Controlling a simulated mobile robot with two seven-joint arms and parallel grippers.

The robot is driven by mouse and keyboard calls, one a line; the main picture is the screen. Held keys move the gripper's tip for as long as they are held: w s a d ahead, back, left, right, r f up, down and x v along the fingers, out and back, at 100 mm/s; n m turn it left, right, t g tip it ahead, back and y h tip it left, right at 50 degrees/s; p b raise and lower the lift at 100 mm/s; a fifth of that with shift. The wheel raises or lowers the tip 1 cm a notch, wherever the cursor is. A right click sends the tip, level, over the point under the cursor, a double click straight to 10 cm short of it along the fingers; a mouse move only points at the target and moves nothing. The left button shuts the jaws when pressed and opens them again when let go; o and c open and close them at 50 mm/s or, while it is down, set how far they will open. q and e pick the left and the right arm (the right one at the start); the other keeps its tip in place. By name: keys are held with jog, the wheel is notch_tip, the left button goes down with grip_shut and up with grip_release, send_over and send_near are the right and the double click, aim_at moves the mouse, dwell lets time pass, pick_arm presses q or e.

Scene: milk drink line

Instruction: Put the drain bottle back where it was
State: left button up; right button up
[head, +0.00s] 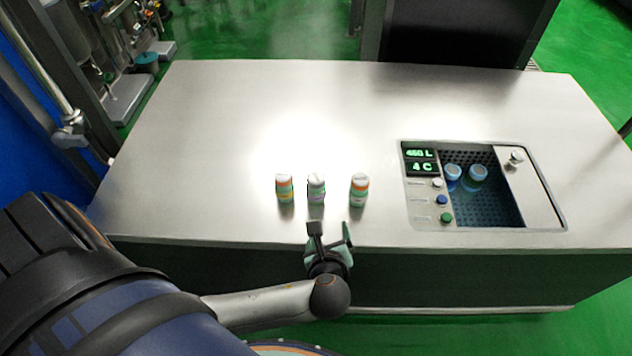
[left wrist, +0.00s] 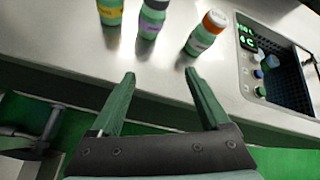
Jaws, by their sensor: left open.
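Three small bottles stand upright in a row on the steel counter. The left bottle (head: 284,189) has an orange band near its top, and the left wrist view shows a yellow label on it (left wrist: 110,11). I cannot tell which is the drain bottle. My left gripper (head: 331,231) is open and empty at the counter's front edge, just nearer than the middle and right bottles. My right gripper is not in view.
A recessed well (head: 488,208) at the right of the counter (head: 220,110) holds two blue-capped bottles (head: 453,176) (head: 476,176). Beside it is a panel with green displays (head: 421,161) and several buttons. The counter behind and left of the row is clear.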

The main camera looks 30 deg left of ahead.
pick_arm(q)
jog(key=s+d+f+n+h, duration=0.1)
jog(key=s+f+n+h, duration=0.3)
jog(key=n, duration=0.7)
jog(key=s+d+f+n+h, duration=0.1)
jog(key=s+f+n+h, duration=0.3)
jog(key=n, duration=0.8)
jog(key=shift+s+d+f, duration=0.35)
jog(key=shift+s+f, duration=0.1)
jog(key=shift+s, duration=0.4)
